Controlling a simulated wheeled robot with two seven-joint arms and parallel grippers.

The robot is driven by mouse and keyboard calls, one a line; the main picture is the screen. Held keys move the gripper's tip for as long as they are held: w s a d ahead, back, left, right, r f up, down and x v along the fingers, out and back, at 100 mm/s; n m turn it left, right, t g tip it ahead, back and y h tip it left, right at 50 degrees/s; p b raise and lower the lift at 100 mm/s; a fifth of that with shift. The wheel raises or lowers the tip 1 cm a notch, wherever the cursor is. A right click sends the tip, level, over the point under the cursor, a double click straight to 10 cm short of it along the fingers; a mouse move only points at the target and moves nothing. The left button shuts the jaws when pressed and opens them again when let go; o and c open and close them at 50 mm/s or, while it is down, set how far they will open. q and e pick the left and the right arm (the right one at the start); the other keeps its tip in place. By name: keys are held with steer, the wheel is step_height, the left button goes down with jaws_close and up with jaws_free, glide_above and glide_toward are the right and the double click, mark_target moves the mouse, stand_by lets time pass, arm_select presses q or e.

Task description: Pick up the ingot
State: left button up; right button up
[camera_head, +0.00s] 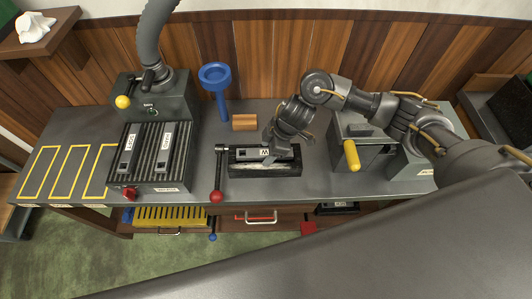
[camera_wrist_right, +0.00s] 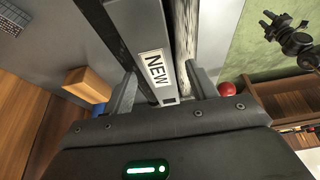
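No label names the ingot. A small orange-brown block (camera_head: 244,122) lies on the bench behind the black holder, and it also shows at the left in the right wrist view (camera_wrist_right: 88,84). A grey bar labelled NEW (camera_head: 262,153) lies in the black holder (camera_head: 240,169). My right gripper (camera_head: 277,142) is low over this holder, right of the orange-brown block. In the right wrist view its fingers (camera_wrist_right: 160,88) stand apart on either side of the NEW bar (camera_wrist_right: 152,50); contact is hard to tell. My left gripper is not in view.
A red-knobbed lever (camera_head: 217,180) stands left of the holder. A blue funnel (camera_head: 217,82) stands behind. A ribbed dark plate (camera_head: 150,170) with labelled bars is at left, and a box with a yellow handle (camera_head: 352,155) at right. Yellow-outlined spaces (camera_head: 70,172) at far left are empty.

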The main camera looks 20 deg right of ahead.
steer(key=c, duration=1.2)
jaws_close()
steer(key=shift+w+r, duration=0.1)
steer(key=shift+w, duration=0.05)
